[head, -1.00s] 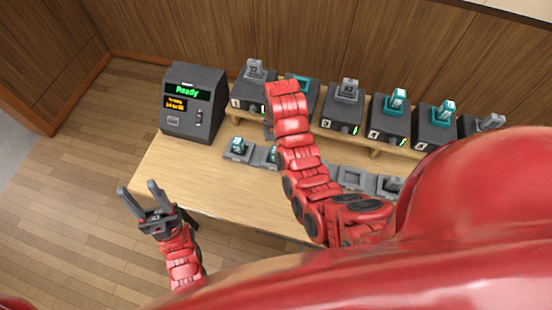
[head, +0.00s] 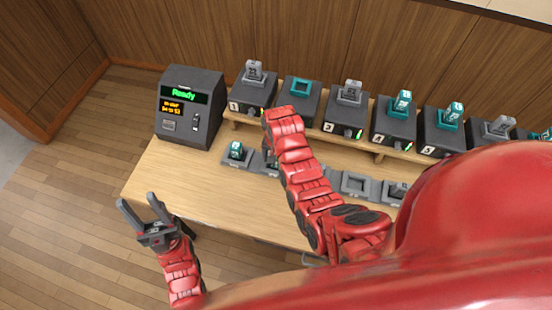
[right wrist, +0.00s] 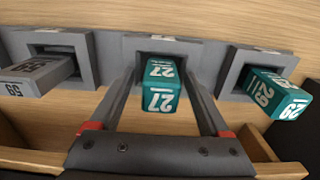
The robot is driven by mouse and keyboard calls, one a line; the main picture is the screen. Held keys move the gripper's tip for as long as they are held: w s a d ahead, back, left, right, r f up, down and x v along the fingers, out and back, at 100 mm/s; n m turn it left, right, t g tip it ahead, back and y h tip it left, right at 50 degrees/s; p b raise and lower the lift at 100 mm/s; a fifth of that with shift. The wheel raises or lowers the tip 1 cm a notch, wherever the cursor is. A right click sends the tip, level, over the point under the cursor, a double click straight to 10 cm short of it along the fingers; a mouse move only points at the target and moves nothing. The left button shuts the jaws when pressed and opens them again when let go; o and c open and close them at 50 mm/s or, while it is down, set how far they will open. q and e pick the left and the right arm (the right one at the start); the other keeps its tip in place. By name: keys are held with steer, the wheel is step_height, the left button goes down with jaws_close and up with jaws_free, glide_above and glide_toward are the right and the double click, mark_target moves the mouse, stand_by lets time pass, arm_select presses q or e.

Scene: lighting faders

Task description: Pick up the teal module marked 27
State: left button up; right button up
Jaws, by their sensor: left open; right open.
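The teal module marked 27 (right wrist: 160,88) stands in a grey holder (right wrist: 129,48) in the right wrist view, its number facing the camera. My right gripper (right wrist: 163,78) is open, with one finger on each side of the module. I cannot tell whether either finger touches it. In the head view the right gripper and module 27 are largely hidden by my red right arm. My left gripper (head: 140,207) is open and empty, off the table's front left edge.
A teal module marked 29 (right wrist: 278,93) and a grey module marked 59 (right wrist: 38,77) stand in neighbouring holders. A terminal reading Ready (head: 188,107) stands at left.

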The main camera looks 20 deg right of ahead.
steer(key=shift+w+f, duration=0.1)
steer(key=shift+f, duration=0.15)
jaws_close()
steer(key=shift+r, duration=0.15)
stand_by(0.4)
